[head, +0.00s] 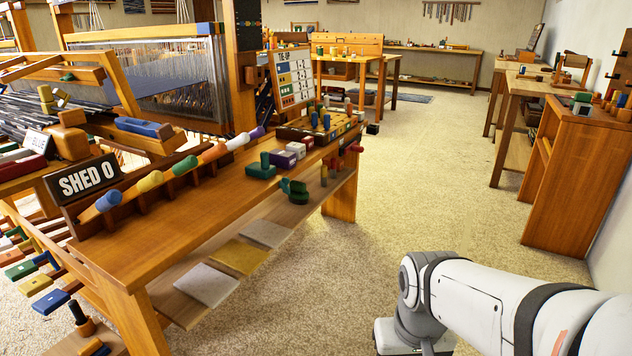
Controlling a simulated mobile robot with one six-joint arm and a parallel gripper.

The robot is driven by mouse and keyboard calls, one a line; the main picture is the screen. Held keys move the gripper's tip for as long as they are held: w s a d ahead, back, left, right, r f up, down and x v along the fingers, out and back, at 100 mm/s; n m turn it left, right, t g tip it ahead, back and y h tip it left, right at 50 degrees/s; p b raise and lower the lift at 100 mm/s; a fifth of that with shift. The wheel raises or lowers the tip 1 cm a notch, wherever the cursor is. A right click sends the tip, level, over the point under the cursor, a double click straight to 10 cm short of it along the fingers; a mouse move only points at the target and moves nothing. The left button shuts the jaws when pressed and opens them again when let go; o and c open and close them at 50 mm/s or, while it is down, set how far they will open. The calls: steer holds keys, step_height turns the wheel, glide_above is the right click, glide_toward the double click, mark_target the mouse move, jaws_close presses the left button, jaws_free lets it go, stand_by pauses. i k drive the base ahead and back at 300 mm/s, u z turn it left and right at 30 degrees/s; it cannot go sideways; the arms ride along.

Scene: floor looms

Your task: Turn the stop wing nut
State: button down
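I cannot pick out a stop wing nut for certain in the head view. Small dark green pieces (294,190) sit at the right front edge of the long wooden bench, too small to name. Small red pegs or knobs (333,164) stick out at the bench's right end, also too small to tell. My white and grey arm reaches in from the lower right, over the carpet and apart from the bench.
The wooden bench (165,245) carries a "SHED O" sign (82,184), a row of coloured shuttles or handles (178,168) and a peg tray (318,130). A chart (293,77) stands behind. A loom (150,75) is at left, a wooden cabinet (565,190) at right. Carpet between is clear.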

mark_target(283, 184)
steer(key=z, duration=0.05)
steer(key=k, duration=0.45)
steer(key=u, duration=0.3)
steer(key=i, duration=0.9)
steer(key=u, duration=0.5)
steer(key=i, duration=1.2)
steer(key=z, duration=0.55)
